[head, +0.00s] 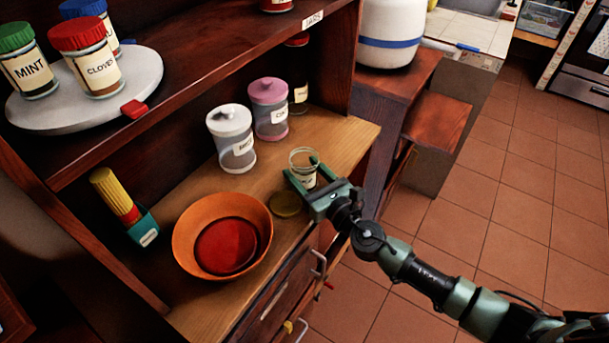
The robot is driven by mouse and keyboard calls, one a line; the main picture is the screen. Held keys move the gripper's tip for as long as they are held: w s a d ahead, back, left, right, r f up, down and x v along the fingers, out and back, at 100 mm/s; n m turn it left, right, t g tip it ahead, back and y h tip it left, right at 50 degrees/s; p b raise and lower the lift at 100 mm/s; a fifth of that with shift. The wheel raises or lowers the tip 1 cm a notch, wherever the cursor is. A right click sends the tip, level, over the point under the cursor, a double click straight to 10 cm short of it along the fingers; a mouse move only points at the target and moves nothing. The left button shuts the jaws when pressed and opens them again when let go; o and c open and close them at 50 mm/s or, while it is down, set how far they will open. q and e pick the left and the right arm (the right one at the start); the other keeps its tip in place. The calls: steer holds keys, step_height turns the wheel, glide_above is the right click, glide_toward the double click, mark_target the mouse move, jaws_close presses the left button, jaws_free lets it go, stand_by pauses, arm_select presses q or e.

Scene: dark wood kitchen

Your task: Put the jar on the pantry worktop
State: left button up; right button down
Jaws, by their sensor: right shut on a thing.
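My right gripper (301,177) is shut on a small clear glass jar (302,158) with no lid on it. The jar is upright over the right part of the pantry worktop (345,134); its base is hidden by the gripper, so I cannot tell whether it touches the wood. A round olive-gold lid (285,204) lies on the worktop just left of the gripper. My left gripper is not in view.
An orange bowl (190,222) with red inside stands at the front. Behind are a white-lidded jar (231,137), a pink-lidded jar (269,107) and a dark bottle (297,75). A yellow-topped item (112,193) stands left. The shelf above (215,55) overhangs the back.

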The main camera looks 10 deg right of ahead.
steer(key=shift+r, duration=0.2)
steer(key=shift+f, duration=0.1)
steer(key=c, duration=0.8)
jaws_free()
steer(key=shift+f, duration=0.2)
steer(key=o, duration=0.4)
steer(key=shift+r, duration=0.2)
